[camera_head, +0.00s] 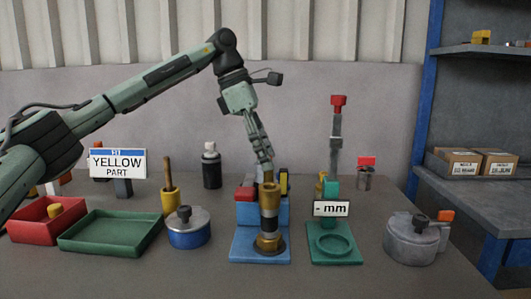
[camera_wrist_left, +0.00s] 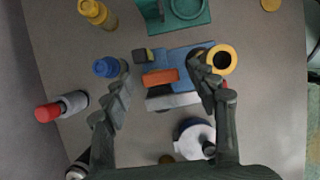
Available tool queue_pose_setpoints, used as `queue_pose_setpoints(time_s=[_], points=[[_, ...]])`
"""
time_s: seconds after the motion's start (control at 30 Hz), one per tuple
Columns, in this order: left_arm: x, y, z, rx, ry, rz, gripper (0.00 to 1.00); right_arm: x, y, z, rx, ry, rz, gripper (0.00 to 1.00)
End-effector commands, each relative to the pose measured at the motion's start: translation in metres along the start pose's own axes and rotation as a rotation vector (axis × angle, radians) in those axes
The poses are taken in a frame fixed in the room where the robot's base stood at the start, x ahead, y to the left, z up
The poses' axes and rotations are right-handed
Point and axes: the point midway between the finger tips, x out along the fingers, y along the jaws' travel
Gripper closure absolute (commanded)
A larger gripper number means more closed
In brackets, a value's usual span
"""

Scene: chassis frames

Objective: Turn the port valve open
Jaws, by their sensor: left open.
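My left gripper (camera_head: 263,155) hangs from above, fingers down, over the blue fixture (camera_head: 245,243) at the middle of the table. Its fingers are spread and hold nothing; it also shows in the left wrist view (camera_wrist_left: 160,62). The fixture has a blue base, a red block (camera_head: 245,194) at its back left, and an upright brass and black cylinder (camera_head: 269,210) at its front. In the left wrist view, an orange-red bar (camera_wrist_left: 161,77) lies between the fingers, and a yellow ring (camera_wrist_left: 222,60) sits by the right finger. I cannot tell which part is the port valve.
A green gauge stand (camera_head: 335,254) with a "- mm" sign stands right of the fixture. A blue pot (camera_head: 188,235), green tray (camera_head: 105,247) and red bin (camera_head: 22,228) are to the left. A grey lidded pot (camera_head: 408,250) is at the right. The front table strip is clear.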

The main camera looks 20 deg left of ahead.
Motion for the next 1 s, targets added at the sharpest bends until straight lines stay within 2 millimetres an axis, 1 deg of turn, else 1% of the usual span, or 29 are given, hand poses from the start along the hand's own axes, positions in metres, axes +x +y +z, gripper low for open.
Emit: queue_pose_setpoints(time_s=[0.03, 0.07, 0.43, 0.77, 1.0], points=[[0.000, 0.000, 0.000, 0.000, 0.000, 0.000, 0.41, 0.000, 0.000, 0.000, 0.000, 0.001, 0.000, 0.49], [0.000, 0.000, 0.000, 0.000, 0.000, 0.000, 0.45, 0.000, 0.000, -0.001, 0.000, 0.001, 0.000, 0.49], [0.000, 0.000, 0.000, 0.000, 0.000, 0.000, 0.91, 0.000, 0.000, -0.001, -0.001, 0.000, 0.000, 0.49], [0.000, -0.001, 0.000, -0.042, 0.000, 0.018, 0.91, -0.001, 0.000, -0.002, 0.001, -0.003, -0.001, 0.49], [0.002, -0.002, 0.002, -0.174, 0.000, 0.074, 0.91, -0.011, 0.001, -0.016, 0.013, 0.016, -0.003, 0.49]])
